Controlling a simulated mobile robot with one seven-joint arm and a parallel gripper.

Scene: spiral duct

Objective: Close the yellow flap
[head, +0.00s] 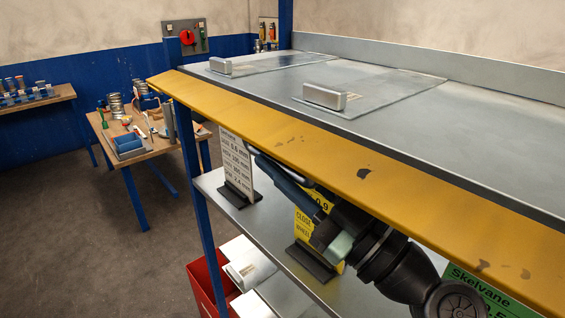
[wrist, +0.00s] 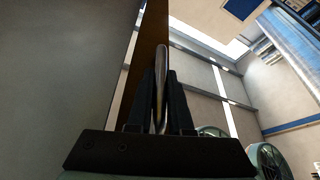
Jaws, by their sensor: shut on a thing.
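The yellow flap (head: 350,170) is a long, chipped board along the front edge of the grey bench top (head: 430,110). It sticks out from that edge; I cannot tell its exact angle. My gripper (head: 270,167) is beneath the flap, partly hidden by it, with my arm coming from the lower right. In the wrist view my gripper (wrist: 160,90) is shut on a thin, rounded metal handle (wrist: 162,62), which stands between the dark fingers. A dark brown strip (wrist: 151,40) behind it is probably the flap's shaded underside.
Two grey plates with block grips (head: 325,96) lie on the bench top. A lower shelf (head: 270,225) holds a white sign (head: 237,160) and a yellow sign (head: 306,222) close to my arm. A blue post (head: 190,160) stands left. A red bin (head: 205,290) sits below.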

